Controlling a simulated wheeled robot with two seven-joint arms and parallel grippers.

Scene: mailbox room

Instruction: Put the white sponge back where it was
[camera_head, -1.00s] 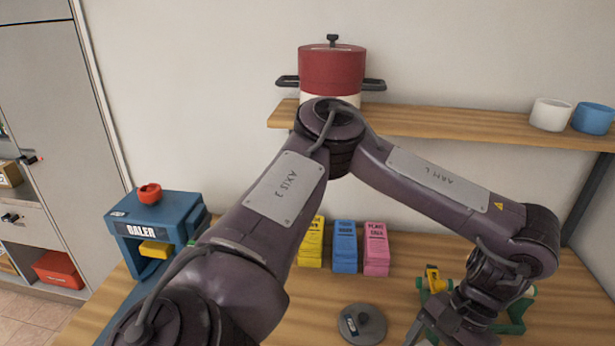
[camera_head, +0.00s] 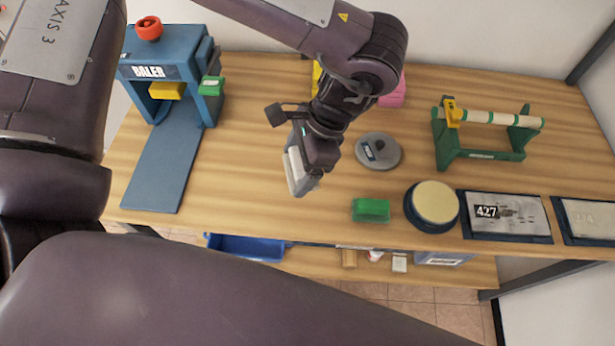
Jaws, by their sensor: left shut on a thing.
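My left gripper (camera_head: 304,162) hangs over the middle of the wooden table, left of the grey round lid. It is shut on a whitish block, which looks like the white sponge (camera_head: 296,174); the gripper partly hides it. The sponge appears tilted and above the tabletop; the exact gap cannot be told. A green block (camera_head: 370,211) lies to its right near the table's front edge. A round cream pad in a dark blue dish (camera_head: 436,203) is farther right. My right gripper is not in view.
A blue baler (camera_head: 165,60) stands at the back left, its blue plate (camera_head: 163,170) reaching forward. The grey lid (camera_head: 378,152), a green stand (camera_head: 480,154) and the 427 plate (camera_head: 506,216) are to the right. Bare tabletop (camera_head: 250,140) lies between baler and gripper.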

